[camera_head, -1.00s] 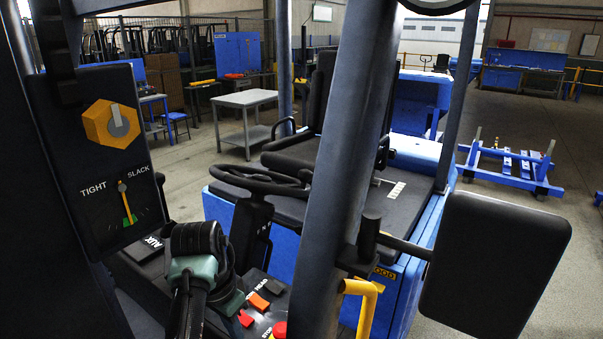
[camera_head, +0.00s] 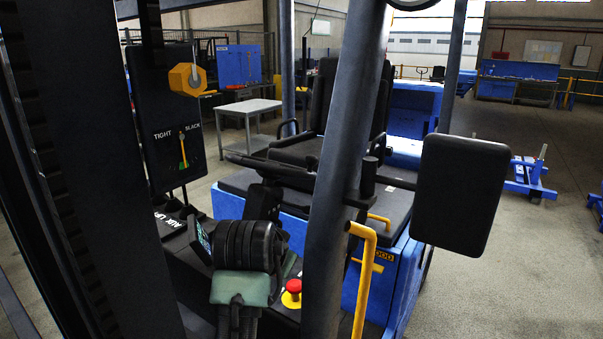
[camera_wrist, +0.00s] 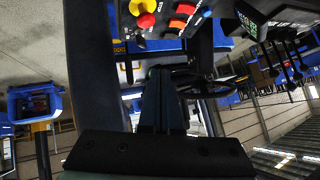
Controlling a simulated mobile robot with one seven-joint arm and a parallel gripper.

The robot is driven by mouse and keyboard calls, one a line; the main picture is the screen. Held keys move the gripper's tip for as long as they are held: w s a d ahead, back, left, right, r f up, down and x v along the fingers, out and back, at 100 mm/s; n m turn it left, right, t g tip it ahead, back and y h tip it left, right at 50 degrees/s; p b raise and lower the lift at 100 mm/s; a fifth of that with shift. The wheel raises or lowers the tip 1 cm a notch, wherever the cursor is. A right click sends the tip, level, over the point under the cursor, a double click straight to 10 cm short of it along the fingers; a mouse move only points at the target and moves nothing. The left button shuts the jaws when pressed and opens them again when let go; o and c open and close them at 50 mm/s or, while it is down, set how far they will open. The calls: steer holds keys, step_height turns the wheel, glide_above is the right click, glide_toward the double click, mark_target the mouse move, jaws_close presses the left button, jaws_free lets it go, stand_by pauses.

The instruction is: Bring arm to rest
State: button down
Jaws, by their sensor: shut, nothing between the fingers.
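My gripper (camera_wrist: 160,72) shows in the wrist view as two dark fingers held together, with nothing between them. They point up the picture from a black plate, and their tips are against a dark background. In the head view my dark ribbed wrist and green arm part are at the lower middle, in front of the truck's controls. The fingers cannot be made out there. The gauge panel (camera_head: 165,110) stands to the left, apart from my arm. It carries a yellow knob (camera_head: 187,78) and a TIGHT/SLACK dial (camera_head: 184,148) with its needle nearly upright.
A red stop button (camera_head: 292,287) is just right of my wrist; it also shows in the wrist view (camera_wrist: 146,20). A grey post (camera_head: 345,150), yellow handle (camera_head: 362,270) and black pad (camera_head: 458,193) stand to the right. Floor at far right is open.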

steer(key=s+d+r+n+t+b, duration=0.1)
steer(key=s+d+r+t+b, duration=0.25)
steer(key=r, duration=0.65)
steer(key=s+d+r+n+t+b, duration=0.1)
steer(key=s+d+r+n+t, duration=0.1)
steer(key=s+r+t, duration=0.6)
steer(key=s+a+r+n+t+y+b, duration=0.1)
steer(key=s+r+t, duration=0.5)
steer(key=s+r, duration=0.6)
steer(key=s+n+b, duration=0.1)
steer(key=s, duration=0.1)
steer(key=shift+s+a+r+n, duration=0.25)
steer(key=shift+s+r+n, duration=0.1)
steer(key=shift+r+n, duration=0.05)
steer(key=shift+s, duration=0.1)
